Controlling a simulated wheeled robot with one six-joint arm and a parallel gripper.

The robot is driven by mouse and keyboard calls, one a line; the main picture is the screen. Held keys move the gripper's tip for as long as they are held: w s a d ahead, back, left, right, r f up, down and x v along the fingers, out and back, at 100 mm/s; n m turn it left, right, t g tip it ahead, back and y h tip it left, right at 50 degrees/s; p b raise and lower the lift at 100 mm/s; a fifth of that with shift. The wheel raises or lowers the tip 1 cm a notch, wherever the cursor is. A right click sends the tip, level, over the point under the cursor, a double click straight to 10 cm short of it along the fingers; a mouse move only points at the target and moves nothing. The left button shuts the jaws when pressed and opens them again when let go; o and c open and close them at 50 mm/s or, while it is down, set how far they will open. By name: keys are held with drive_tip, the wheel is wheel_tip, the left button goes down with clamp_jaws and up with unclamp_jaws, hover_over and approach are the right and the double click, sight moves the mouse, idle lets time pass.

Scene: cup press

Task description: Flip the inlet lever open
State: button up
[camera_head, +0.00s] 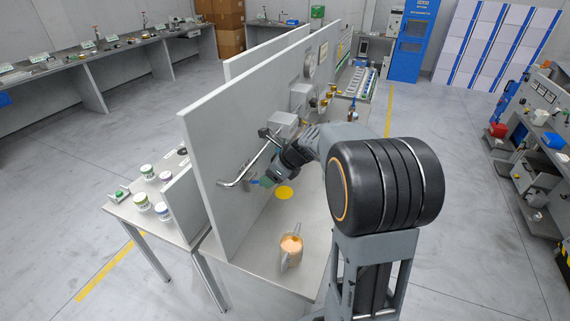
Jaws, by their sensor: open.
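A metal pipe (240,177) runs along the face of the grey upright panel, up to a grey box-shaped fitting (284,125) with a dark part beside it. I cannot single out the inlet lever; it is too small or hidden by my arm. My gripper (265,182) is in front of the panel, just right of the pipe's lower end, above the bench. It is open, and I see nothing held in it. Whether its fingers touch anything is too small to tell.
The tall grey panel (215,150) blocks the left side. Several jars (163,211) stand on the table beyond it.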

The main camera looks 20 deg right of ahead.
drive_tip(key=b+v, duration=0.1)
drive_tip(key=v, duration=0.8)
idle(0.3)
drive_tip(key=s+a+f+n+h+b, duration=0.1)
drive_tip(key=s+a+f+n+h, duration=0.1)
drive_tip(key=s+n, duration=0.6)
drive_tip(key=s+a+f+n+h+b, duration=0.1)
drive_tip(key=s+a+f+n+h, duration=0.2)
drive_tip(key=s+n, duration=0.6)
drive_tip(key=shift+s+a+f+n+b, duration=0.3)
drive_tip(key=shift+a+f+n, duration=0.4)
drive_tip(key=shift+n, duration=4.3)
drive_tip(key=shift+w, duration=0.1)
